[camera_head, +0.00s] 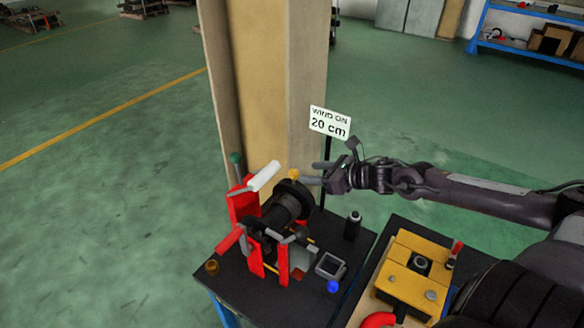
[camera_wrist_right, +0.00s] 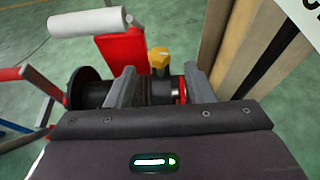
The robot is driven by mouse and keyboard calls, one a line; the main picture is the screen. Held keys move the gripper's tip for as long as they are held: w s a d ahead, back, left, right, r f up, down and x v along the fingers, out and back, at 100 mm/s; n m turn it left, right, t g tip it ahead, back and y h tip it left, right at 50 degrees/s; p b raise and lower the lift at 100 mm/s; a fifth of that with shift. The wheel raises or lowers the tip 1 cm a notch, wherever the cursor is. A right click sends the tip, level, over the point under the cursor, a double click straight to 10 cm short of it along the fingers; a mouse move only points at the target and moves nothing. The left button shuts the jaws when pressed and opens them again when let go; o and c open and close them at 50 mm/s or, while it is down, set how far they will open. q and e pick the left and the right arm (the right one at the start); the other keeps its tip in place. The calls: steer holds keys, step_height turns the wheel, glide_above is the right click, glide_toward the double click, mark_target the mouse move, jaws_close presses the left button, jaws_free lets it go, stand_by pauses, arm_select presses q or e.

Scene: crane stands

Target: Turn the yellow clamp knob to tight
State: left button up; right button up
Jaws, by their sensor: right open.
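The yellow clamp knob (camera_head: 294,174) sits on top of the dark winch drum (camera_head: 284,208), which is held in a red stand (camera_head: 242,203). My right gripper (camera_head: 314,173) is just to the right of the knob, its fingers pointing left towards it. In the right wrist view the knob (camera_wrist_right: 158,58) shows between and beyond the two open fingers (camera_wrist_right: 160,84), and the gripper looks empty. I cannot tell whether the fingers touch anything. My left gripper is not in view.
A white-handled crank (camera_head: 264,176) rises on the drum's left. A post with a "WIND ON 20 cm" sign (camera_head: 330,123) stands behind my right gripper, near a tall beige column (camera_head: 265,80). A black cylinder (camera_head: 353,224) and small display (camera_head: 330,265) share the dark table (camera_head: 255,300).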

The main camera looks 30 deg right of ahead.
mark_target(296, 172)
steer(key=shift+w+a+f+b, duration=0.25)
steer(key=shift+w+b, duration=0.05)
steer(key=shift+w, duration=0.25)
steer(key=x, duration=0.4)
steer(key=shift+w+a+p, duration=0.1)
steer(key=shift+w+p, duration=0.05)
steer(key=shift+p, duration=0.2)
steer(key=shift+x, duration=0.95)
steer(key=shift+f, duration=0.1)
steer(key=shift+c, duration=0.2)
steer(key=c, duration=0.9)
